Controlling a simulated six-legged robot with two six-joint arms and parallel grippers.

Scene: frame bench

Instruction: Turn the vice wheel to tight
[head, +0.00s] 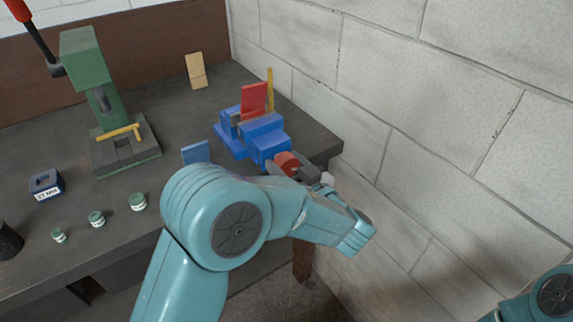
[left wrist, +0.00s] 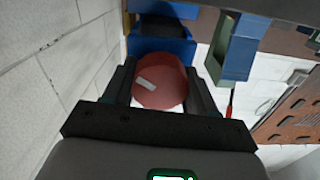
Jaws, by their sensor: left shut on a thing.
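The blue vice (head: 262,133) is on the dark bench near its right end, with a red upright plate (head: 254,99) at its jaws. Its red wheel (head: 287,162) faces the front right. My left gripper (head: 303,171) reaches the wheel from the front and is shut on it. In the left wrist view the red wheel (left wrist: 160,83) sits between the two dark fingers of my left gripper (left wrist: 160,88), with a pale mark on its face. The blue vice body (left wrist: 162,40) is behind it. My right gripper is out of view; only part of a teal arm shows at bottom right.
A green press (head: 95,95) with a red-tipped lever stands at the back left. A labelled blue block (head: 46,185), several small green-white cylinders (head: 97,218) and a blue plate (head: 195,152) are on the bench (head: 180,110). A white block wall (head: 440,110) is close on the right.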

